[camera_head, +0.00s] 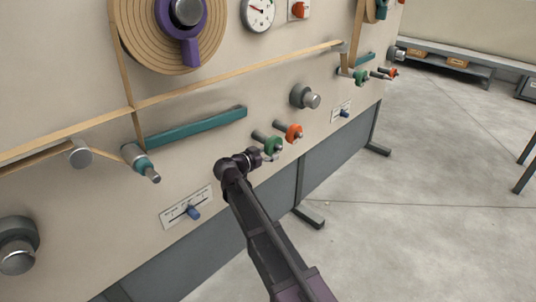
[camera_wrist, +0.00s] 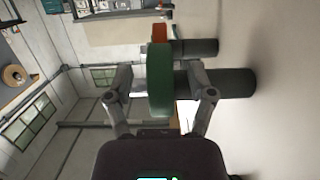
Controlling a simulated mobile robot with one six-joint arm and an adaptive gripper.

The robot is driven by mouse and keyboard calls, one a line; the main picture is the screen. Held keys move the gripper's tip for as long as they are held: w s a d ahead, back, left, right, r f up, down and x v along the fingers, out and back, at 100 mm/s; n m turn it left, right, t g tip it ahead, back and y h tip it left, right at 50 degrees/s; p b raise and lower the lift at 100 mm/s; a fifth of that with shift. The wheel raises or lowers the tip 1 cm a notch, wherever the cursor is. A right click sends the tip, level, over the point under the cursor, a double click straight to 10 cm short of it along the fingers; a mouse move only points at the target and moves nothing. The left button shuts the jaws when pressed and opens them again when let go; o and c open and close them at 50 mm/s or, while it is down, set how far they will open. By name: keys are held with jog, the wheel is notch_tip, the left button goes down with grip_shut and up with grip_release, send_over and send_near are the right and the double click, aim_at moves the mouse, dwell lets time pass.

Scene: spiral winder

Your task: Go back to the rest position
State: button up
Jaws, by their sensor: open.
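My gripper (camera_head: 262,153) is at the front of the winder panel, right by a green knob (camera_head: 273,145) on a dark stem. In the wrist view, my gripper (camera_wrist: 160,80) is open, with one finger on each side of the green knob (camera_wrist: 159,92). I cannot tell whether the fingers touch it. An orange knob (camera_head: 294,131) sits just to the right of the green one; it also shows behind it in the wrist view (camera_wrist: 158,33).
The winder panel (camera_head: 200,95) carries a wound reel (camera_head: 125,30), a tan strip, a teal bar (camera_head: 195,128), a blue-handled slider (camera_head: 192,212) and a grey knob (camera_head: 305,97). Support feet (camera_head: 309,216) stick out below. The concrete floor (camera_head: 430,190) at right is open.

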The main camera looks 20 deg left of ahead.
jog(key=shift+r, duration=0.1)
dwell(0.3)
